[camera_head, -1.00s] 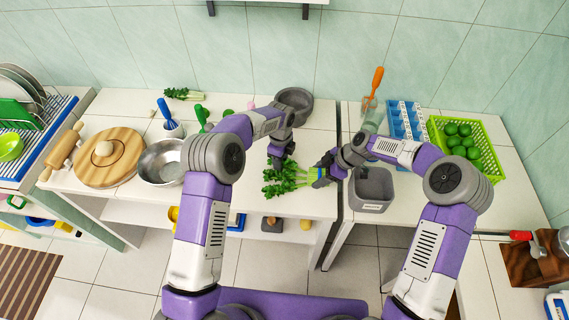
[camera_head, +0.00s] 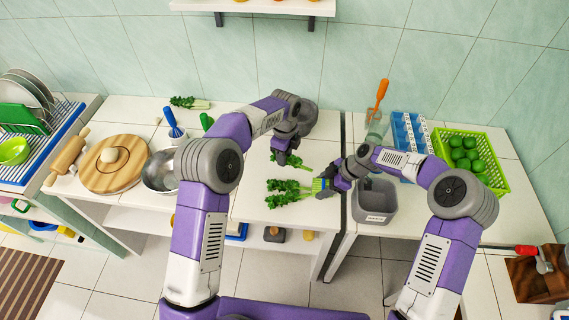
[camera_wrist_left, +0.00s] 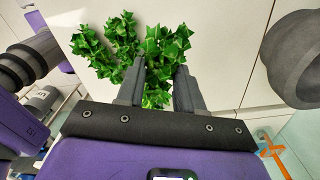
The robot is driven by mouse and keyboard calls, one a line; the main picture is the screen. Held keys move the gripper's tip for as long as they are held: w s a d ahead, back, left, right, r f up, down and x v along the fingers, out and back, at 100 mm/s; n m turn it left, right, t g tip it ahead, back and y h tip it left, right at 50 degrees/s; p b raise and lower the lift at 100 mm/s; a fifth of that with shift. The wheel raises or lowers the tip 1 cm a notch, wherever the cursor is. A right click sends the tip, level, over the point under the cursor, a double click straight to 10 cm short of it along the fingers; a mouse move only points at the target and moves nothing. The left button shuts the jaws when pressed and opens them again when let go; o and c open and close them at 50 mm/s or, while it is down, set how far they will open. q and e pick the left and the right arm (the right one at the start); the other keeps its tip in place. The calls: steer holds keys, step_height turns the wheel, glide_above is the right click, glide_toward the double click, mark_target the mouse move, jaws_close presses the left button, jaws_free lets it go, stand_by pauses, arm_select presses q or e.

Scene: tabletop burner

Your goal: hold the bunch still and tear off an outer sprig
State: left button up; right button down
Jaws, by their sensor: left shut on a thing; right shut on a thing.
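The green leafy bunch (camera_head: 287,187) lies low over the front of the white counter, its leaves pointing left. My right gripper (camera_head: 333,183) is shut on its stem end, at the right. My left gripper (camera_head: 283,155) is shut on a separate green sprig (camera_head: 296,162) behind the bunch, with a strip of bare counter between sprig and bunch. In the left wrist view, leaves show between and beyond the fingers of my left gripper (camera_wrist_left: 160,72). More foliage (camera_wrist_left: 92,48) shows to the left there. The grasped stem parts are mostly hidden by the fingers.
A grey square bin (camera_head: 376,203) stands just right of my right gripper. A dark grey bowl (camera_head: 309,116) is behind my left gripper. A metal bowl (camera_head: 158,172) and a round wooden board (camera_head: 98,180) are at the left. A green basket of limes (camera_head: 494,180) is at the right.

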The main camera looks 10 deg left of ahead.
arm_select(q)
steer(key=shift+r, duration=1.1)
arm_select(e)
steer(key=shift+c, duration=1)
jaws_free()
steer(key=shift+v, duration=3.75)
steer(key=v, duration=1.2)
